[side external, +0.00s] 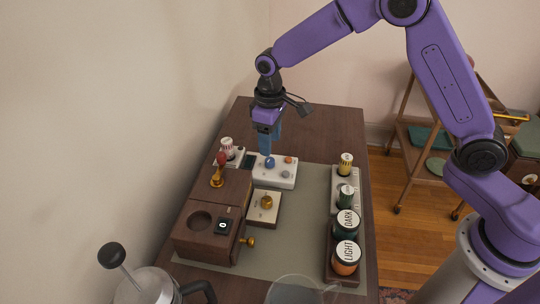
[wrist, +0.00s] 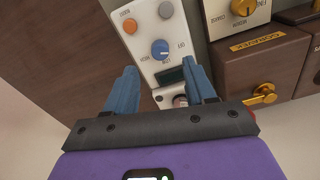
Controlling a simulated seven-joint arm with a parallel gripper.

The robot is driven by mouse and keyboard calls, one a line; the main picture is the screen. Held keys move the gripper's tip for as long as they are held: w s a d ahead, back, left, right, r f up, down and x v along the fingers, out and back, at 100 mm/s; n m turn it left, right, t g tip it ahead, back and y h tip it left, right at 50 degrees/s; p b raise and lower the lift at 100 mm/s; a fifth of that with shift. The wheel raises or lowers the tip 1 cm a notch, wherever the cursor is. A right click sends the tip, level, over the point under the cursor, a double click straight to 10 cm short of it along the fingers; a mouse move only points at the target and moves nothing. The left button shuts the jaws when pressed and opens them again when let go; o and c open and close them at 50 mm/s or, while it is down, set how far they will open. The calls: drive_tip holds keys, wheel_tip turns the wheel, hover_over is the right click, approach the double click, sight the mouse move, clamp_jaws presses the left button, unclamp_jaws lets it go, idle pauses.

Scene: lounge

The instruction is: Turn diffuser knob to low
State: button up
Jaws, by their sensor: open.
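The diffuser is a white panel (side external: 262,179) on the grey mat, also large in the wrist view (wrist: 147,38). It carries a blue knob (wrist: 160,50) with small printed labels around it; the blue knob also shows in the side view (side external: 270,163). I cannot read clearly which setting it points to. An orange button (wrist: 130,26) and a grey button (wrist: 166,10) sit beyond the knob. My gripper (wrist: 160,74) has blue fingers, spread apart and empty. In the side view my gripper (side external: 268,150) points down just above the panel, close to the blue knob.
A brown wooden coffee machine (side external: 207,225) and a cream box with a brass knob (side external: 265,203) stand in front of the panel. Several labelled jars (side external: 346,224) line the right side. A French press (side external: 146,287) is at the front left. The mat's middle is clear.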

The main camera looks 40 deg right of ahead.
sight(270, 160)
wheel_tip(270, 160, down, 6)
idle(0.4)
clamp_jaws()
